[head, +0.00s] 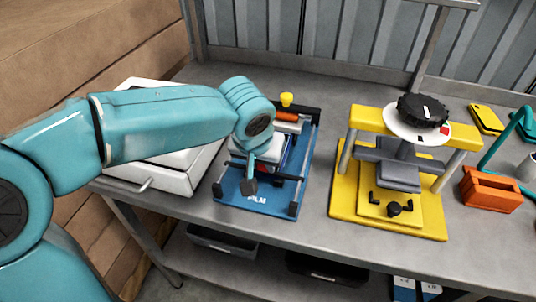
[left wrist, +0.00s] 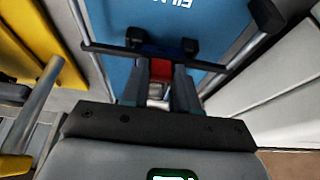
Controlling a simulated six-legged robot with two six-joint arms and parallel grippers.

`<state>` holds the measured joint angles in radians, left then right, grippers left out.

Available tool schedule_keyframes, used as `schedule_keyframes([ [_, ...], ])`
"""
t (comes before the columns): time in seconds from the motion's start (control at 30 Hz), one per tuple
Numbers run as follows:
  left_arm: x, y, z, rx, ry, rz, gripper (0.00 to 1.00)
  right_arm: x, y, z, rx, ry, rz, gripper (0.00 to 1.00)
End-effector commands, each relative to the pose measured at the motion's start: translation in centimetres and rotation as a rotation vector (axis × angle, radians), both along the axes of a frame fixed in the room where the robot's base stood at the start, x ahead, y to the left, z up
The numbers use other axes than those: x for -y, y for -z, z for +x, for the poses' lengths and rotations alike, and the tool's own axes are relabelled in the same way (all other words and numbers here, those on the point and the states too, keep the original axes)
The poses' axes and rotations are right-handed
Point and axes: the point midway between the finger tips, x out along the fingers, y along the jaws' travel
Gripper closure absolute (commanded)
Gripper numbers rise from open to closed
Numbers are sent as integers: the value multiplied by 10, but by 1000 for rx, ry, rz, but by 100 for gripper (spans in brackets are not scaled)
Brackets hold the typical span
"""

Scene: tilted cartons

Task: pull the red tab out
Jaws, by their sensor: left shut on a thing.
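The red tab (left wrist: 161,70) shows in the left wrist view between the two fingers of my left gripper (left wrist: 167,88), which is shut on it. A dark cross bar and a blue part lie just beyond the fingertips. The tab sits over the blue fixture (head: 283,206), whose plate is lettered FILM in the head view. The same plate shows in the left wrist view (left wrist: 120,20), with its lettering upside down. In the head view my left wrist covers much of the fixture's middle, so the grip itself is not clear there. My right gripper is not in view.
A white box (head: 165,180) stands left of the fixture. A yellow press (head: 436,225) with a black knob stands to the right. An orange block (head: 490,190) and a yellow item (head: 486,119) lie further right. The grey bench (head: 310,245) is bare along its front edge.

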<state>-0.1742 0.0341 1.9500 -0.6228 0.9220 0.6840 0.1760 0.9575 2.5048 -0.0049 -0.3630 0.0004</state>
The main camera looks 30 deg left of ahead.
Motion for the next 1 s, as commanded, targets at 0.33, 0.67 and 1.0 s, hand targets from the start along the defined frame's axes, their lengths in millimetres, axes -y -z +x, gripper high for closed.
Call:
schedule_keyframes([
  [0.33, 4, -2, -17, 4, -1, -1, 100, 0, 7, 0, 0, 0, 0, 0],
  [0.67, 5, -2, -18, 3, -2, 0, 45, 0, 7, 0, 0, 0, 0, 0],
  [1.0, 5, -4, -20, 3, -1, 0, 45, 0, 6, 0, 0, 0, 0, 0],
])
